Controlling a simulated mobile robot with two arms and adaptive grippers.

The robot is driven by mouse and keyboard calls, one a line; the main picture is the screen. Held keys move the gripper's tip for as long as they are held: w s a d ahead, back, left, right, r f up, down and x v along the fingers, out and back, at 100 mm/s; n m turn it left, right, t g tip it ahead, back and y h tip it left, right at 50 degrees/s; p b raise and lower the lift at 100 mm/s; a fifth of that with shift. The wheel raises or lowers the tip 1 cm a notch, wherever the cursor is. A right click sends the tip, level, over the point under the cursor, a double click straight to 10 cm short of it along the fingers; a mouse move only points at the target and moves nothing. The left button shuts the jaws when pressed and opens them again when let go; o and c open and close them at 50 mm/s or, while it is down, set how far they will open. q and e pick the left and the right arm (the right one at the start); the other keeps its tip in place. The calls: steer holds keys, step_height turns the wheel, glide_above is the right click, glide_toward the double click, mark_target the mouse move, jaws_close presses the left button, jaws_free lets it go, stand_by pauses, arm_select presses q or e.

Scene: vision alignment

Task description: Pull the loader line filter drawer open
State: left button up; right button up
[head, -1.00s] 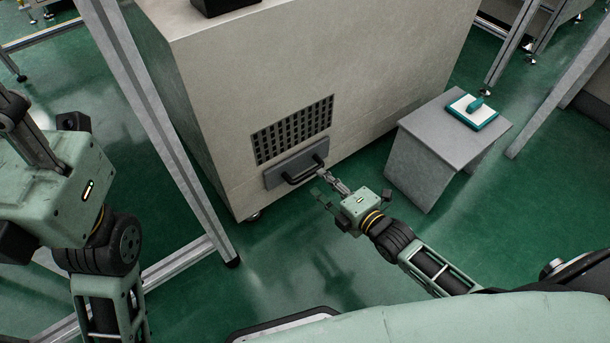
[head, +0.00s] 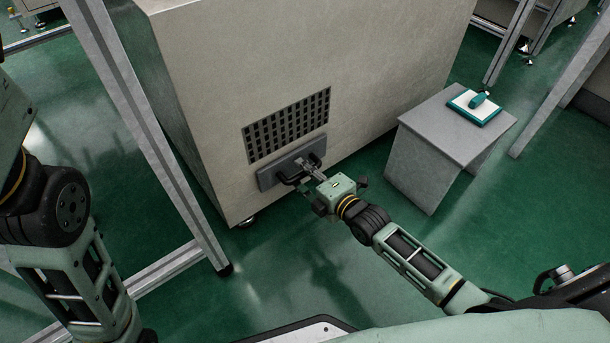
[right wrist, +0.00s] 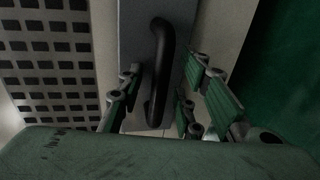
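The filter drawer has a flat grey front (head: 266,180) low on the big beige machine, below a dark grille. The front looks flush with the machine. Its black bar handle (head: 287,180) is partly covered by my right gripper (head: 303,170) in the head view. In the right wrist view the drawer front (right wrist: 135,45) and the curved handle (right wrist: 159,65) show close up. There my right gripper (right wrist: 163,90) is open, with one finger on each side of the handle. I cannot tell whether either finger touches it. My left gripper is out of view; only its arm shows at the left.
A grey stand (head: 430,155) with a teal-and-white item (head: 476,106) on top is right of the machine. A metal frame post (head: 150,140) rises left of the machine. Green floor in front of the drawer is clear apart from my right arm.

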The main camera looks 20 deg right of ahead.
steer(key=shift+c, duration=0.2)
jaws_close()
stand_by(0.5)
